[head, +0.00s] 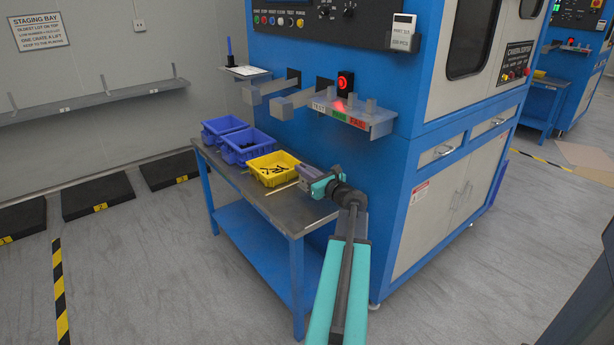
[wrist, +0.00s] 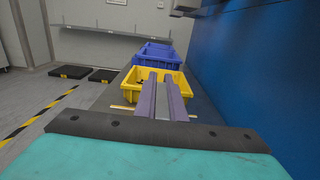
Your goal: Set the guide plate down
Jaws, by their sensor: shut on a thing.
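My gripper (head: 306,174) is low over the right end of the blue-legged table, just right of the yellow bin. In the wrist view its two purple-grey fingers (wrist: 162,85) point toward that bin, with a narrow gap between them. They are shut on a thin, pale strip, which I take to be the guide plate (head: 283,187). It sticks out left of the fingers in the head view, and its end shows left of them in the wrist view (wrist: 122,108). The fingers hide its middle. I cannot tell whether it touches the tabletop.
The yellow bin (head: 258,173) holds dark parts. Two blue bins (head: 238,158) stand behind it on the table (head: 238,182). The blue machine (head: 385,190) rises along the table's right side. Its small shelf (head: 378,127) overhangs above. Bare tabletop lies along the front edge.

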